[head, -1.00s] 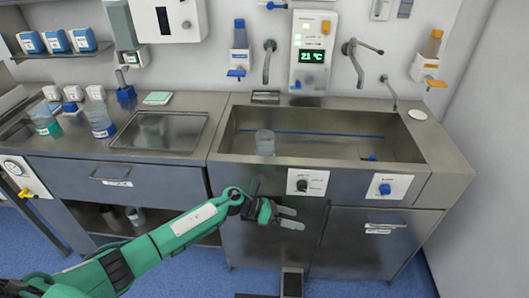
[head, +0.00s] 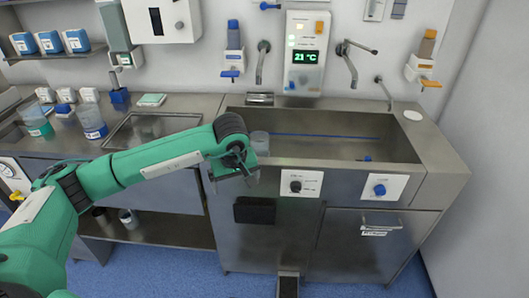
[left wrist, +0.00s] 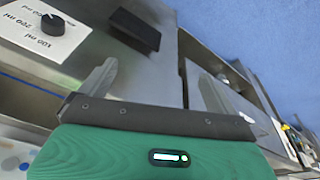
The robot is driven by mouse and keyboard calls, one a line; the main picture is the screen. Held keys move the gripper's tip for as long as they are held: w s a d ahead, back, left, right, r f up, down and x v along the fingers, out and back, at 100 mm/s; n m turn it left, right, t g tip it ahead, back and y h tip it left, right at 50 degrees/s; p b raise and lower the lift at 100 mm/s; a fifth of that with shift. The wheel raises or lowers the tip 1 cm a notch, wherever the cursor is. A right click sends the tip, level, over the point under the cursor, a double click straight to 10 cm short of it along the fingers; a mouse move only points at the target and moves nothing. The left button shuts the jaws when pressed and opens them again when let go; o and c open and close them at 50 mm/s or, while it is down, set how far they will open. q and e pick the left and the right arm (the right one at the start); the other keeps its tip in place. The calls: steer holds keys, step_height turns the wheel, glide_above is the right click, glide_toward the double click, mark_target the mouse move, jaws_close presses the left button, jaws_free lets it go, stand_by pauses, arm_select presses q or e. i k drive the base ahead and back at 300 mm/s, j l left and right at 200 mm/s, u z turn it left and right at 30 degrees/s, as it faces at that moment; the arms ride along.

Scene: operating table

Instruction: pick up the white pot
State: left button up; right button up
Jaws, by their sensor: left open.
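No thing is plainly a white pot. A pale translucent, cup-like vessel (head: 260,141) stands in the left part of the sink in the head view, partly behind my gripper. A small pale pot (head: 128,217) and a dark one (head: 101,215) stand on the low shelf under the left counter; which one is meant I cannot tell. My left gripper (head: 243,176) is at the sink's front edge, in front of and below the vessel. In the left wrist view my left gripper (left wrist: 155,80) has its fingers wide apart with nothing between them. My right gripper is not in view.
The sink (head: 330,150) is mostly empty. Its front carries a black-knob panel (head: 299,184), a blue-knob panel (head: 380,188) and a dark pad (head: 255,210). Blue-labelled bottles (head: 92,122) and a recessed tray (head: 150,128) are on the left counter. Taps (head: 262,60) hang over the sink.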

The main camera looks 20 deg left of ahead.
mark_target(260, 140)
steer(key=i+j, duration=0.1)
steer(key=i, duration=0.9)
